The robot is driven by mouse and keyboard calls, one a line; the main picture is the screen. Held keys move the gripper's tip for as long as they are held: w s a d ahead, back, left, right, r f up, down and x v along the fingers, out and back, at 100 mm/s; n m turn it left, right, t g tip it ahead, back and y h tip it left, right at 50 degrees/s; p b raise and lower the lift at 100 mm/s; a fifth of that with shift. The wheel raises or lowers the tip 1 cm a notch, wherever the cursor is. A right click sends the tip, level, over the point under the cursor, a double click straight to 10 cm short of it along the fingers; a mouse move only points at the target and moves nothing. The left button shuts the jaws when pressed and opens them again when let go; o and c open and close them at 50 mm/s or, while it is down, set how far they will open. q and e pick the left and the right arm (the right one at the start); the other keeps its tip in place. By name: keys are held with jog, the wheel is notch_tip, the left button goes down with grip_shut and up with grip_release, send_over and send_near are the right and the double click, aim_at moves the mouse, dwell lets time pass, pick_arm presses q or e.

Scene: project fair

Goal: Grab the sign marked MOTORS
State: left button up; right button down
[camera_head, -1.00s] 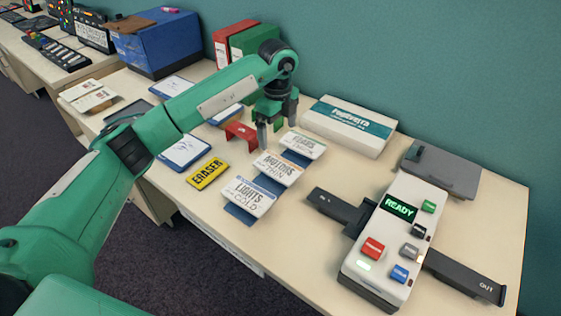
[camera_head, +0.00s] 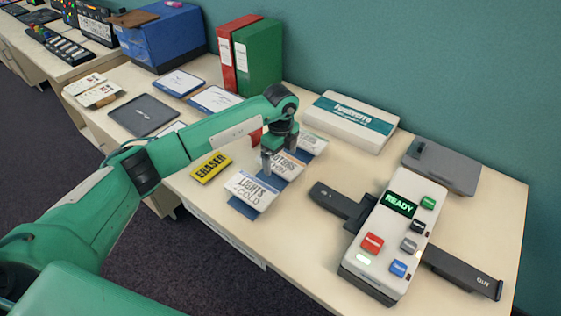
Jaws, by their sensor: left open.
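The MOTORS sign (camera_head: 289,168) is a small white card with dark lettering, leaning on a blue stand in the middle of a row of three signs. My left gripper (camera_head: 279,160) is open and right over this sign. One finger covers the start of its word. I cannot tell whether the fingers touch the card. The LIGHTS COLD sign (camera_head: 251,190) stands in front of it. Another white sign (camera_head: 314,143) stands behind it, partly hidden by the gripper. My right gripper is not in view.
A yellow ERASER block (camera_head: 210,167) lies left of the signs. A white machine with a READY display (camera_head: 399,205) stands to the right. A white and teal box (camera_head: 348,122) lies behind. Red (camera_head: 222,62) and green (camera_head: 259,60) binders stand at the back.

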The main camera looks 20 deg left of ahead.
pick_arm(q)
jog(key=c, duration=1.1)
jog(key=shift+r, duration=0.1)
